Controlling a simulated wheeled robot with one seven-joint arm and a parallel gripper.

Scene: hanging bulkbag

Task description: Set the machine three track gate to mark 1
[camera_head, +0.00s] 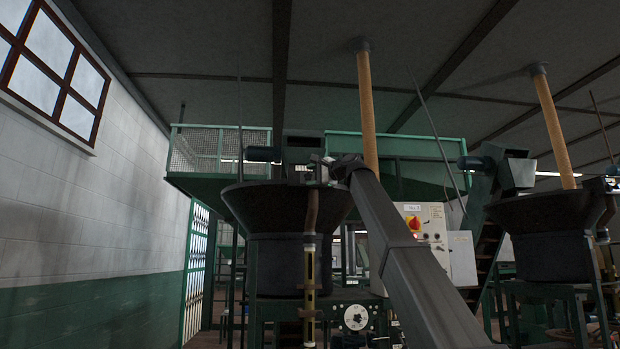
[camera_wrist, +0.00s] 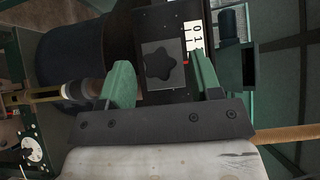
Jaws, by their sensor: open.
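A black star-shaped knob (camera_wrist: 164,64) on a grey square plate sits between the two green fingers of my gripper (camera_wrist: 164,82) in the wrist view. The fingers are apart, one on each side of the knob, and I cannot tell whether either touches it. A white scale strip (camera_wrist: 195,30) with small digits, seemingly 0 and 1, stands beside the plate. A small bit of red (camera_wrist: 186,58) shows near the strip; its exact reading is unclear. In the head view my gripper (camera_head: 325,163) is small and dark above the near hopper (camera_head: 285,205); the knob cannot be made out there.
A second hopper (camera_head: 550,215) is at the right. A brown post (camera_head: 366,110) rises behind the gripper. A white dial (camera_head: 356,317) sits low on the near machine. A wall borders the left.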

